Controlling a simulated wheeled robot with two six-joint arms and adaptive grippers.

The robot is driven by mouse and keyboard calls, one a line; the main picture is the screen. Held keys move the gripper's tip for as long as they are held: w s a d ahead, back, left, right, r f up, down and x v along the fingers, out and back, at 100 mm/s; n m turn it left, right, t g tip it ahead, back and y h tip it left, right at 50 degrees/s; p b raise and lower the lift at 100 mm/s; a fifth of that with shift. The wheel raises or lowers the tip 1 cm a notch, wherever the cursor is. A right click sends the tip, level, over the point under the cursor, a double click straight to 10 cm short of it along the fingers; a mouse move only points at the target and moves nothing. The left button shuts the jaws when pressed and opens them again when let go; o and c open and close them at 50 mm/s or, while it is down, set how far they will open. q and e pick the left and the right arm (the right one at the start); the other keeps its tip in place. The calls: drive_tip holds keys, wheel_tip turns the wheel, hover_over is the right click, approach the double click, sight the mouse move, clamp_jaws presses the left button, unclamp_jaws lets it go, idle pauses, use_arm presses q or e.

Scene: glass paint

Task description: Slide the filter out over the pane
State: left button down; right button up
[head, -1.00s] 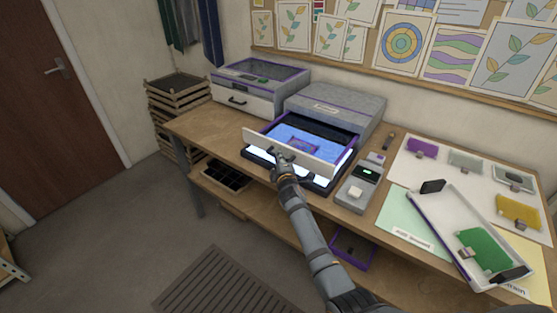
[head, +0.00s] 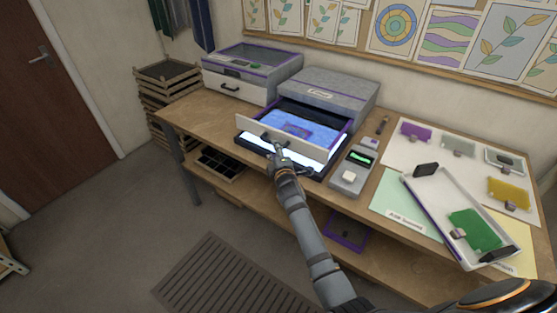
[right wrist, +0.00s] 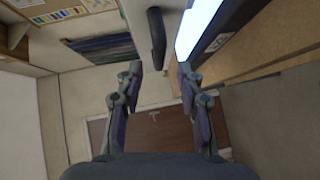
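A grey box (head: 335,90) on the bench has a drawer pulled out at its front, with a pale front panel (head: 300,147). Inside lies a glowing blue sheet (head: 290,119) with a small purple-edged rectangle (head: 297,131) on or beneath it; I cannot tell which. A lit white panel (head: 252,143) lies below the drawer. My right gripper (head: 279,150) is just in front of the drawer front, near its dark handle (head: 265,138). In the right wrist view its fingers (right wrist: 161,76) are apart and empty, with the dark handle (right wrist: 157,38) ahead of them.
A grey device with a green display (head: 360,157) stands right of the drawer. Further right, a white tray (head: 437,197) holds a green piece (head: 474,229), beside purple (head: 415,131) and yellow (head: 508,194) pieces. A second machine (head: 252,72) stands left.

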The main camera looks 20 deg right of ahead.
drive_tip(key=s+r, duration=0.1)
drive_tip(key=s, duration=0.6)
drive_tip(key=shift+a, duration=0.4)
drive_tip(key=shift+s+r, duration=0.1)
drive_tip(key=s+f+m+g, duration=0.2)
drive_tip(key=s+f, duration=0.3)
drive_tip(key=f, duration=0.6)
drive_tip(key=s+f+m+g+y, duration=0.1)
drive_tip(key=s+f+m+g, duration=0.3)
drive_tip(key=f, duration=0.7)
drive_tip(key=s+f+g, duration=0.1)
drive_tip(key=s+f, duration=0.5)
drive_tip(key=f, duration=0.6)
drive_tip(key=s+d+f+m+g, duration=0.2)
drive_tip(key=s+f, duration=0.4)
drive_tip(key=s, duration=0.6)
drive_tip(key=s+d+f+m+g, duration=0.3)
drive_tip(key=s+f, duration=0.3)
drive_tip(key=s, duration=0.6)
drive_tip(key=s+d+f+m+g, duration=0.3)
drive_tip(key=s+f, duration=0.3)
drive_tip(key=s, duration=0.7)
drive_tip(key=shift+d+f+m, duration=0.25)
drive_tip(key=shift+f+m, duration=0.1)
drive_tip(key=shift+m, duration=0.05)
drive_tip(key=shift+w, duration=0.1)
